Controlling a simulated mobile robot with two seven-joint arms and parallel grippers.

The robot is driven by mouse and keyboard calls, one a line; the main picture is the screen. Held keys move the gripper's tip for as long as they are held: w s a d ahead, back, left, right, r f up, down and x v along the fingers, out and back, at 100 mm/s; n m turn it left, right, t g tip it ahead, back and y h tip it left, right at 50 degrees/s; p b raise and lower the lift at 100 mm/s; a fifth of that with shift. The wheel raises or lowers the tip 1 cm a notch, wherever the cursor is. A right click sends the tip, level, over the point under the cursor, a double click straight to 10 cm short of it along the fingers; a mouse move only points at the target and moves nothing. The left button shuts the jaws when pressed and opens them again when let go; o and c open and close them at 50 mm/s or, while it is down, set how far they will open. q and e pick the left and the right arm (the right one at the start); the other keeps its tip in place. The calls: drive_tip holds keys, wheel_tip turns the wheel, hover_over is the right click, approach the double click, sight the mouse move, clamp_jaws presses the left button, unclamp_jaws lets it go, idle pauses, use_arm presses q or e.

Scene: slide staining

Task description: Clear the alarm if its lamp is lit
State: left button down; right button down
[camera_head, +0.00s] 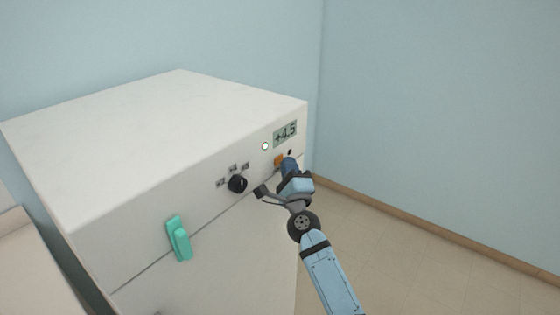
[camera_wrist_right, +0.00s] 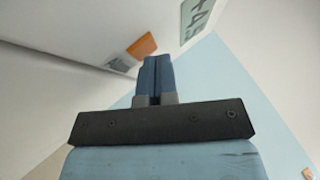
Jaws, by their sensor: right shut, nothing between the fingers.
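A white cabinet (camera_head: 110,115) has a control panel on its front. A small round lamp (camera_head: 265,146) there looks bright white with a green rim. A small dark round spot (camera_head: 290,152) sits below the display; I cannot tell what it is. An orange button (camera_head: 279,160) sits below the display and also shows in the wrist view (camera_wrist_right: 142,46). My right gripper (camera_head: 288,164) is shut and empty, its tips close to the panel just right of the orange button. In the wrist view its blue fingers (camera_wrist_right: 155,66) are together. I cannot tell whether they touch the panel. My left gripper is out of view.
The display (camera_head: 285,133) reads +4.5 and shows partly in the wrist view (camera_wrist_right: 195,20). A black knob (camera_head: 237,184) with small labels is to the left. A teal handle (camera_head: 179,239) is lower left. Open floor (camera_head: 400,250) lies right of the cabinet.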

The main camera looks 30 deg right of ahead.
drive_tip(key=shift+s+d, duration=0.3)
drive_tip(key=shift+s, duration=0.4)
drive_tip(key=shift+s+d+p, duration=0.15)
drive_tip(key=shift+s+d, duration=0.15)
drive_tip(key=shift+s, duration=0.45)
drive_tip(key=shift+s+d+p, duration=0.15)
drive_tip(key=shift+s+d, duration=0.2)
drive_tip(key=shift+s, duration=0.45)
drive_tip(key=shift+s+d+p, duration=0.15)
drive_tip(key=shift+s+d, duration=0.15)
drive_tip(key=shift+s, duration=0.45)
